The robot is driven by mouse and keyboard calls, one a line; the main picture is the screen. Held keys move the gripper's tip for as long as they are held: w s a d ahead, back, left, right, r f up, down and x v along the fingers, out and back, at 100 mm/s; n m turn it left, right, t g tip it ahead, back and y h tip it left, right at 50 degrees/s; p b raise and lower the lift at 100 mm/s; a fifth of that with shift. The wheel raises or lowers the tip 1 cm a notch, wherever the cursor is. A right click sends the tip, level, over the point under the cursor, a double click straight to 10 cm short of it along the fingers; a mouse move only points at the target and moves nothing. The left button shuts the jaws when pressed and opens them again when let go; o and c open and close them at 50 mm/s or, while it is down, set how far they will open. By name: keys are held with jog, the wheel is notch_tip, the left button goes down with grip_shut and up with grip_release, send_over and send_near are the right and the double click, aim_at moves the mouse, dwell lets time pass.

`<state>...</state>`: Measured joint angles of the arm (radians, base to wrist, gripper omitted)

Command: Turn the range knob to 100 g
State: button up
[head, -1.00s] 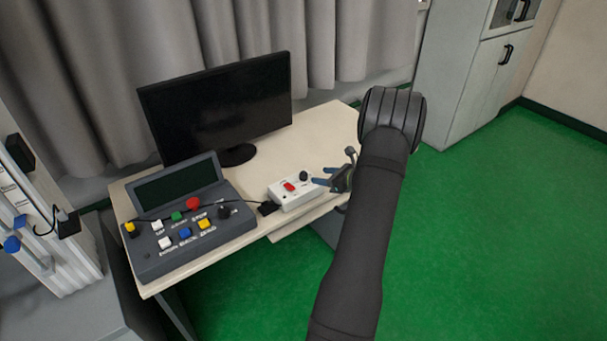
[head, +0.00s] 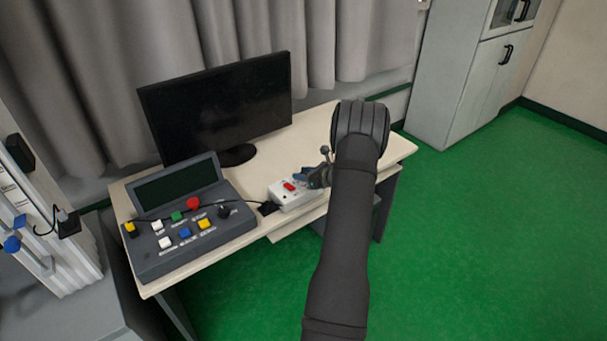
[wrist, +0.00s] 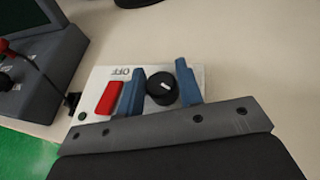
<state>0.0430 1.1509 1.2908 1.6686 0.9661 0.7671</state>
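A white box (head: 290,196) with a red rocker switch (head: 290,186) sits on the desk. In the wrist view, a round black knob (wrist: 161,92) with a short white pointer mark stands on the white box (wrist: 99,76), right of the red switch (wrist: 109,98). My gripper (wrist: 160,66) has its blue fingers apart, one on each side of the knob. The left finger is close to the knob; a small gap shows at the right finger. In the head view my gripper (head: 310,175) is over the box's right end and hides the knob. No scale around the knob is readable.
A grey console (head: 186,255) with a dark screen and coloured buttons stands left of the box, with a black cable between them. A black monitor (head: 216,105) stands behind. The desk (head: 390,150) is bare at the right.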

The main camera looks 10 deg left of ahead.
jog(key=c, duration=0.5)
jog(key=shift+m+t, duration=0.3)
jog(key=shift+m, duration=0.1)
jog(key=shift+m+t+h, duration=1)
jog(key=shift+m+h, duration=0.1)
jog(key=shift+m+t+h, duration=0.9)
jog(key=shift+m+h, duration=0.2)
jog(key=shift+m, duration=0.1)
jog(key=shift+m+t, duration=0.3)
jog(key=o, duration=1)
jog(key=shift+c, duration=0.2)
